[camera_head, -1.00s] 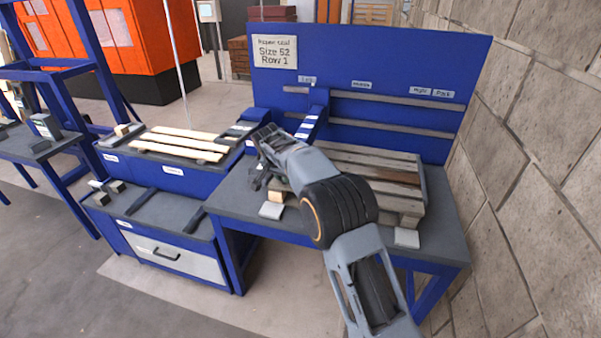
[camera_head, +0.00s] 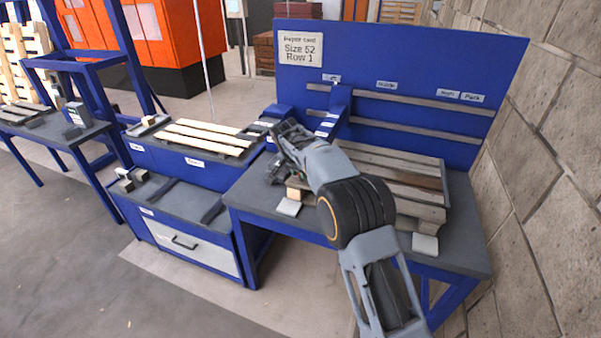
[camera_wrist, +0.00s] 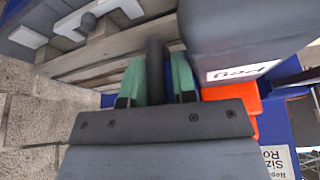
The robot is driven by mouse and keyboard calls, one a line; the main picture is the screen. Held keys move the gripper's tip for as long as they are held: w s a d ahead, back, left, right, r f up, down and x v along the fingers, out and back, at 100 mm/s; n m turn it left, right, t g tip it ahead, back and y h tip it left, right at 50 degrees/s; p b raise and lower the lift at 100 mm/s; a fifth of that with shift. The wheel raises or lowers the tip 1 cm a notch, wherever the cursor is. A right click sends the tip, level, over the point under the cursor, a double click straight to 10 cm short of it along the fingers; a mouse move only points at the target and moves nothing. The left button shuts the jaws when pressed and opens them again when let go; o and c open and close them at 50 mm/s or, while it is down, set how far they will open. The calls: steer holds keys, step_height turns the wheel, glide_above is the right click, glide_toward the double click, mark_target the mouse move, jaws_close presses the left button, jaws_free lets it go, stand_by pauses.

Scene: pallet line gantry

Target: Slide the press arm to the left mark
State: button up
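The blue press arm (camera_head: 341,97) with a pale striped section stands on the rails of the blue back board, just under and slightly right of the left mark (camera_head: 332,77). My gripper (camera_head: 277,150) is at its front end, over the left part of the bench. In the wrist view my gripper's green fingers (camera_wrist: 158,82) stand on both sides of a dark upright handle (camera_wrist: 155,60) and appear closed on it. A grey block with a white label (camera_wrist: 242,70) is close beside it. My arm hides part of the press front in the head view.
A slatted wooden pallet (camera_head: 405,170) lies on the bench (camera_head: 455,235), right of the press arm. The middle mark (camera_head: 387,85) and further labels are to the right on the board. A stone wall (camera_head: 545,150) closes the right side. A lower bench with slats (camera_head: 205,140) is at left.

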steer(key=v, duration=1.3)
steer(key=shift+s, duration=0.2)
steer(key=shift+r, duration=0.1)
